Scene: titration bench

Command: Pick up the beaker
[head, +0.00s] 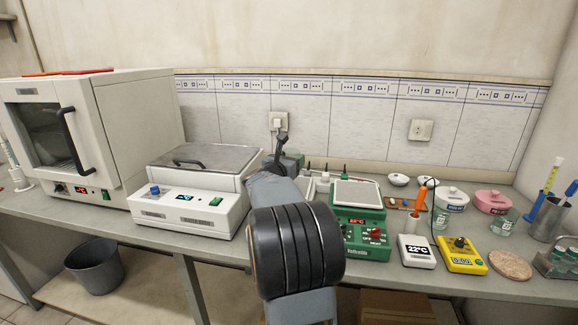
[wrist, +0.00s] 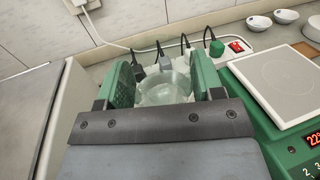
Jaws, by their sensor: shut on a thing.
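The clear glass beaker (wrist: 165,90) is between the two green fingers of my gripper (wrist: 162,66) in the wrist view. The fingers are shut on its sides. Its lower part is hidden behind the dark plate of my gripper, so I cannot tell whether it rests on the bench or is lifted. In the head view, my gripper (head: 292,160) is between the water bath and the green hotplate, mostly behind my arm. The beaker cannot be made out there.
The white water bath (head: 190,212) is on the left, and the green hotplate (head: 358,215) is close on the right. Plugs and cables (wrist: 185,45) lie behind the beaker. A yellow meter (head: 461,256), a white thermometer box (head: 417,252) and other glassware (head: 503,223) stand further right.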

